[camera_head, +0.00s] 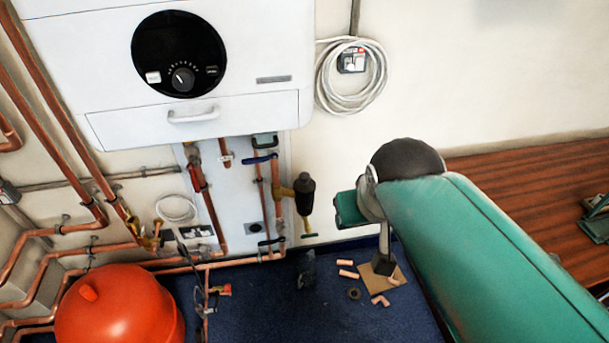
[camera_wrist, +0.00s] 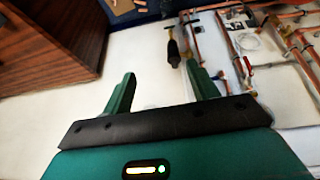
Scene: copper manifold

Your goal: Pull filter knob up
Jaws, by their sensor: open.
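The filter (camera_head: 304,190) is a black cylinder with a brass side fitting on the copper pipework below the white boiler. A thin stem with a small green crossbar hangs under it; which part is the knob I cannot tell for sure. The filter also shows in the wrist view (camera_wrist: 173,50), upside down, beyond my fingers. My gripper (camera_wrist: 163,84) is open and empty, its two green fingers apart. It is clear of the filter. In the head view only a green part of my gripper (camera_head: 350,208) shows, right of the filter; the rest is hidden.
The white boiler (camera_head: 200,70) overhangs the pipes. Coiled white cable (camera_head: 350,75) hangs right of it. A red tank (camera_head: 120,308) stands at lower left. Copper fittings (camera_head: 348,268) and cardboard (camera_head: 382,278) lie on the blue floor. A wooden surface (camera_head: 530,185) is at right.

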